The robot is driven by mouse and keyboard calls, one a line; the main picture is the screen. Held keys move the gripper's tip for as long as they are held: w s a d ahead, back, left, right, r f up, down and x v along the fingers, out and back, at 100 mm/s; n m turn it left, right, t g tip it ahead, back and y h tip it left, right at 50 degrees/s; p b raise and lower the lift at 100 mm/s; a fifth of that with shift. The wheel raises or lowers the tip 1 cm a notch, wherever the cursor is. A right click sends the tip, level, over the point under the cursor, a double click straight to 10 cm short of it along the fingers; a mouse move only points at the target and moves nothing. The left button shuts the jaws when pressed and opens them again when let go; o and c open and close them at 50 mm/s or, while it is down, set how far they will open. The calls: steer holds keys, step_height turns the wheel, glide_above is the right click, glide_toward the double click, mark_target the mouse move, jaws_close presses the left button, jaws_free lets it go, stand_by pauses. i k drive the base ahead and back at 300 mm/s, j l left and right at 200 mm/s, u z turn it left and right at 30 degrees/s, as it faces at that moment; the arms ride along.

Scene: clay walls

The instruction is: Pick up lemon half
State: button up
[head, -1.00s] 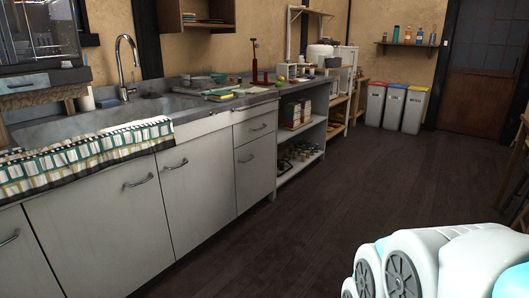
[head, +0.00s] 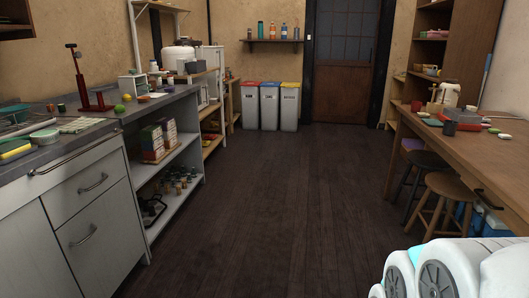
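I cannot pick out a lemon half for certain. On the left counter (head: 60,150), a small green round fruit (head: 119,109) lies near the edge, with a small yellowish round thing (head: 126,97) just behind it. They are too small to tell whether either one is cut in half. White rounded links of my own arm show at the lower right. My gripper is not in view.
A wooden table (head: 470,158) with small items stands on the right, with stools (head: 447,190) beside it. An open shelf (head: 172,170) sits under the counter. Three bins (head: 270,105) stand by the far door (head: 341,70). The dark floor (head: 255,210) between is clear.

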mark_target(127, 98)
steer(key=i+u, duration=0.25)
steer(key=i, duration=0.2)
steer(key=i+l+u, duration=0.25)
steer(key=i, duration=0.2)
steer(key=i+l+u, duration=0.2)
steer(key=i, duration=0.25)
steer(key=i+l+u, duration=0.25)
steer(key=i, duration=0.15)
